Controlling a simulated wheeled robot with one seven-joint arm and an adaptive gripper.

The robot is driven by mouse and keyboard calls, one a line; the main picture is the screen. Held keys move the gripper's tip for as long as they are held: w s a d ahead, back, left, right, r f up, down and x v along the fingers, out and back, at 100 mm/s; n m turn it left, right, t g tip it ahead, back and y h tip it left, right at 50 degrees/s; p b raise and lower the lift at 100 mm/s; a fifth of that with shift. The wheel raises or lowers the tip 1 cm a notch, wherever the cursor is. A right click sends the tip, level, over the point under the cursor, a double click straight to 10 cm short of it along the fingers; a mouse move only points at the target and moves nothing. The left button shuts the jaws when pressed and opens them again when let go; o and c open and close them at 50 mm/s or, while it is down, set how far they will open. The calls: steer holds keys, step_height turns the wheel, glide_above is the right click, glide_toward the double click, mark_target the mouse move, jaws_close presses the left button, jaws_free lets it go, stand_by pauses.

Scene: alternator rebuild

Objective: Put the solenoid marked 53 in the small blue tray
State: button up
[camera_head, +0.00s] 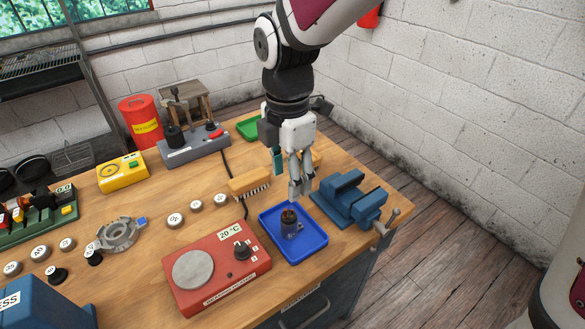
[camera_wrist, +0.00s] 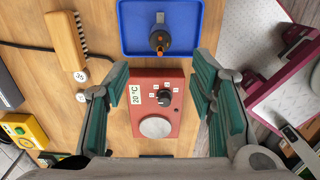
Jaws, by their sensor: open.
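The small blue tray (camera_head: 303,249) lies flat on the workbench near its front right edge. A dark cylindrical part with a brownish top, seemingly the solenoid (camera_head: 290,228), stands upright inside the tray; its marking is not readable. My gripper (camera_head: 299,190) hangs above the tray, fingers pointing down, apart from the part. In the wrist view my gripper (camera_wrist: 162,105) shows its green-padded fingers spread wide with nothing between them. There the tray (camera_wrist: 135,42) and the solenoid (camera_wrist: 160,40) appear at the top, beyond the fingers.
A red hot plate (camera_head: 217,276) stands left of the tray, and a blue vise (camera_head: 350,198) stands right of it. A brush (camera_head: 249,182) lies behind. Several round labelled parts and a metal ring housing (camera_head: 118,234) are on the left. A green tray (camera_head: 248,129) is farther back.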

steer(key=s+d+r+m+t, duration=0.2)
steer(key=s+d+r+m, duration=0.4)
steer(key=d+r+m, duration=0.45)
steer(key=s+d+m+t, duration=0.2)
steer(key=s+d+m, duration=0.7)
steer(key=m, duration=0.5)
steer(key=shift+s+f+t, duration=0.15)
steer(key=shift+s+t, duration=0.25)
steer(key=shift+s, duration=0.15)
